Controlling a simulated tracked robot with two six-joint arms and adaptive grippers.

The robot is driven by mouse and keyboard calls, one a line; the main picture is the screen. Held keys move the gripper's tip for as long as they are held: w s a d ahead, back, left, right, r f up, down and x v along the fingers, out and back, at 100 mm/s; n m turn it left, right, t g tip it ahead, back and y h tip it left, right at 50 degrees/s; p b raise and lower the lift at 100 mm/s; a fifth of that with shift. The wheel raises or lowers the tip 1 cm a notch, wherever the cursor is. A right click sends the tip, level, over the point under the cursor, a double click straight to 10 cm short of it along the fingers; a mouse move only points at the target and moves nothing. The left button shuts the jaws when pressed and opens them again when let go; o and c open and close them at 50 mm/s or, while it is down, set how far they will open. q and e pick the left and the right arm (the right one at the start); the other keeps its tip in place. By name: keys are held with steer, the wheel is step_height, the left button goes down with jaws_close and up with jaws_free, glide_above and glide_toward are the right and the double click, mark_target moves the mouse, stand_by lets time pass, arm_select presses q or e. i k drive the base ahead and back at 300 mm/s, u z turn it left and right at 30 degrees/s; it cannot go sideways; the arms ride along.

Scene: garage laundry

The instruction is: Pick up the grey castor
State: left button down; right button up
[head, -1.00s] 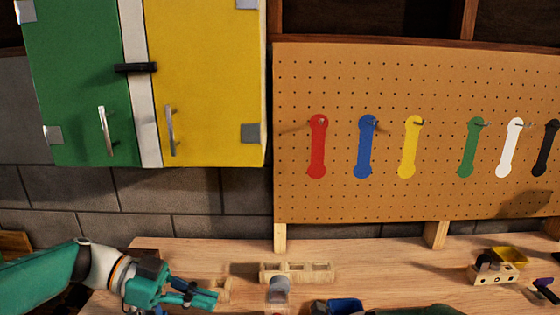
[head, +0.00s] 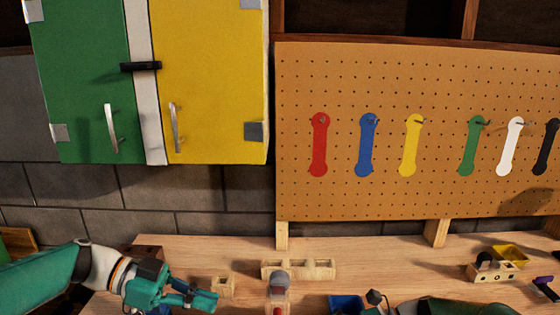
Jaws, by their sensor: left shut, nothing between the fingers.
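A grey rounded piece (head: 279,279), which looks like the grey castor, stands on the workbench in the lower middle of the head view. It sits at a small pale wooden holder, in front of a longer wooden block. My left gripper (head: 207,300) is shut and empty, to the left of the grey piece and apart from it. Part of my right arm (head: 455,307) shows at the bottom edge. Its fingers are not visible.
The workbench (head: 400,262) holds a slotted wooden block (head: 313,268), a small wooden block (head: 222,286), a blue bin (head: 345,304) and a yellow tray (head: 510,254). A wooden block with a dark round piece (head: 484,259) stands at right. Pegboard and cabinet are behind.

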mark_target(280, 290)
steer(key=k, duration=0.95)
